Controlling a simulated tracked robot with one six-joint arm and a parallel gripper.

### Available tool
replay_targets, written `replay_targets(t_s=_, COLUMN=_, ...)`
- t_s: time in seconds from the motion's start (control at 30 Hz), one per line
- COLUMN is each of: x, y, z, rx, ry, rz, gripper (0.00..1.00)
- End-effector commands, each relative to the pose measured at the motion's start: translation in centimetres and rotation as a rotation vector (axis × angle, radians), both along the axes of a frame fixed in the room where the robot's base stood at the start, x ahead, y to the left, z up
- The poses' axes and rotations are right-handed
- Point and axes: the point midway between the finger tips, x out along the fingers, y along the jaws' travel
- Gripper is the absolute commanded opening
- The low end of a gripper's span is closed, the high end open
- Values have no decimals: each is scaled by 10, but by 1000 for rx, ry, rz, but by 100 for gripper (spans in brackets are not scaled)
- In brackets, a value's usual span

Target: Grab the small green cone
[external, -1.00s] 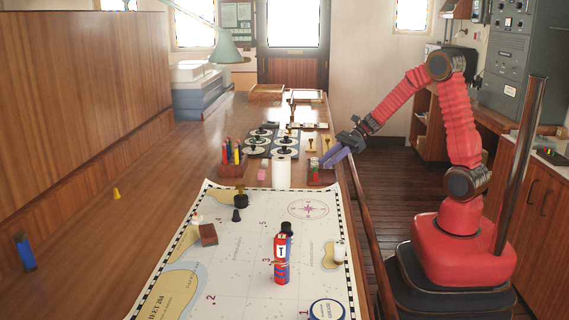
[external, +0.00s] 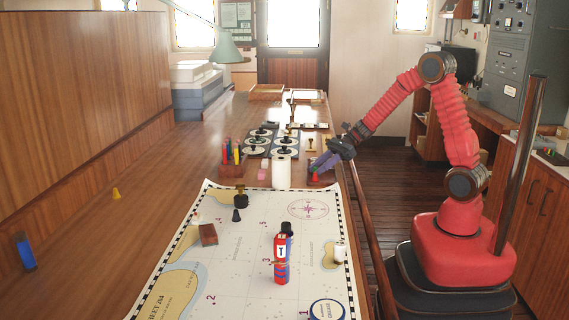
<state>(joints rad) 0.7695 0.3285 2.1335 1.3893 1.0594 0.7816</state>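My gripper (external: 318,164) has purple fingers and reaches down from the right over a small dark red stand (external: 322,182) at the table's right edge. The fingers are low, right at the small coloured pieces on this stand. A small red piece (external: 315,177) shows just below the fingertips. The small green cone cannot be made out clearly now; the fingers cover the spot where a small green piece showed before. The gap between the fingers is too small in this view to tell whether they are apart or closed on something.
A white cylinder (external: 281,172) stands close left of the gripper. A pen holder (external: 232,166), black-topped discs (external: 285,146) and a small brass stamp (external: 311,144) are nearby. A red spray can (external: 281,260) stands on the chart (external: 240,285).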

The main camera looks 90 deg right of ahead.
Motion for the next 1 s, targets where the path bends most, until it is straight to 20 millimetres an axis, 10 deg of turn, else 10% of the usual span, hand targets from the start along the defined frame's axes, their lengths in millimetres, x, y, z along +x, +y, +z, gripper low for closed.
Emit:
replay_targets(t_s=0.5, x=0, y=0, z=0, rx=0, ry=1, rz=0, gripper=0)
replay_targets(t_s=1.0, x=0, y=0, z=15, rx=-2, ry=-1, rz=0, gripper=0)
